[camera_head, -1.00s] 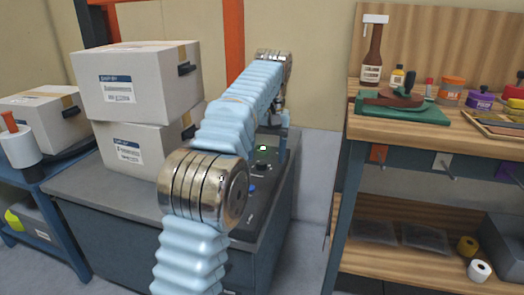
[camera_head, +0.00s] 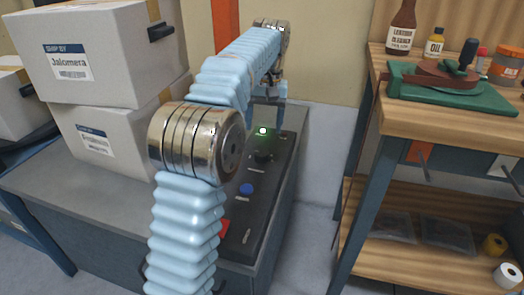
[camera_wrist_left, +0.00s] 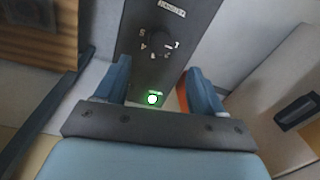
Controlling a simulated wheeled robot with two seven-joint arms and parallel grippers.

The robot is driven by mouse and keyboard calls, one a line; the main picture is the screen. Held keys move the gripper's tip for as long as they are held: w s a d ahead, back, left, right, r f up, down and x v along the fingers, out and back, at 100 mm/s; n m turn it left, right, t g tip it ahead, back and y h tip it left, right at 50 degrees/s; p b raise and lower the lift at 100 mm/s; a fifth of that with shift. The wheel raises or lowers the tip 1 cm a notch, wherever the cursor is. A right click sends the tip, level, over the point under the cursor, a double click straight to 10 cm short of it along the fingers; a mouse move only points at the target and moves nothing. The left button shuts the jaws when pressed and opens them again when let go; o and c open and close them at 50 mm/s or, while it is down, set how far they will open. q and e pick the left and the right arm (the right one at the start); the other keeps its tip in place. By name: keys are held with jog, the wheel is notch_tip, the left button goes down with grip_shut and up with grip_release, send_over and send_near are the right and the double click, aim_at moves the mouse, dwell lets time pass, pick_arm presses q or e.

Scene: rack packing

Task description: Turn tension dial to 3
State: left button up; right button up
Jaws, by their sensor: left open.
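The tension dial (camera_head: 263,157) is a small dark knob on the black control panel (camera_head: 250,212) along the right side of the grey cabinet top. In the left wrist view the dial (camera_wrist_left: 158,40) shows from above with small numbers around it; which number it points at is too small to tell. My left gripper (camera_head: 268,95) is over the far end of the panel, its fingers partly hidden by the arm. In the wrist view the left gripper (camera_wrist_left: 160,76) is open and empty, its blue fingers either side of the panel, apart from the dial. My right gripper is out of view.
A lit green lamp (camera_head: 263,131), a blue button (camera_head: 246,190) and a red part (camera_head: 223,228) share the panel. Cardboard boxes (camera_head: 95,52) are stacked on the cabinet at left. A wooden workbench (camera_head: 450,122) with tools stands at right, beyond a gap.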

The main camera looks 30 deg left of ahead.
aim_at(262, 151)
pick_arm(q)
jog(key=f+b, duration=0.1)
jog(key=f, duration=0.7)
jog(key=shift+s+a+f+b, duration=0.15)
jog(key=shift+a+f+b, duration=0.1)
jog(key=shift+b, duration=0.1)
jog(key=c, duration=1.1)
